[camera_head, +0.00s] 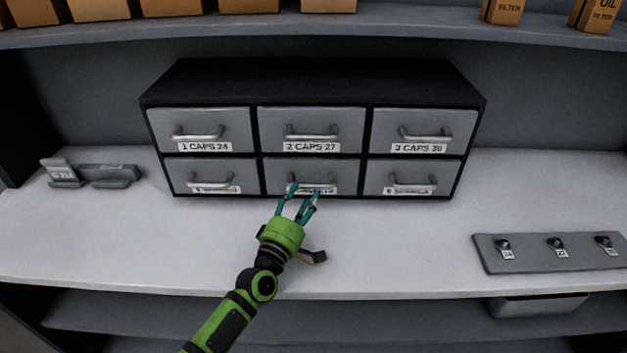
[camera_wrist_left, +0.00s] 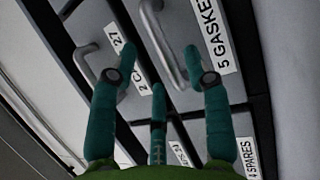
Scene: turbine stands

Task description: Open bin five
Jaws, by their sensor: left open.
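Bin five (camera_head: 345,168) is the lower middle drawer of the dark cabinet (camera_head: 310,80). Its grey front sits flush with its neighbours, so it appears shut. Its metal handle (camera_wrist_left: 166,45) and its label starting "5 GASKE" (camera_wrist_left: 216,35) show in the left wrist view. My left gripper (camera_head: 304,192) is open in front of this drawer, and its fingers hide part of the label and handle in the head view. In the left wrist view the handle appears between the spread teal fingers (camera_wrist_left: 160,55). Whether they touch it, I cannot tell. My right gripper is not in view.
Bins one (camera_head: 200,120), two (camera_head: 310,118), three (camera_head: 420,120), four and six surround it, all shut. A grey plate with hooks (camera_head: 550,265) lies at the right. Grey pieces (camera_head: 90,175) lie at the left. The white counter (camera_head: 400,230) before the cabinet is mostly clear.

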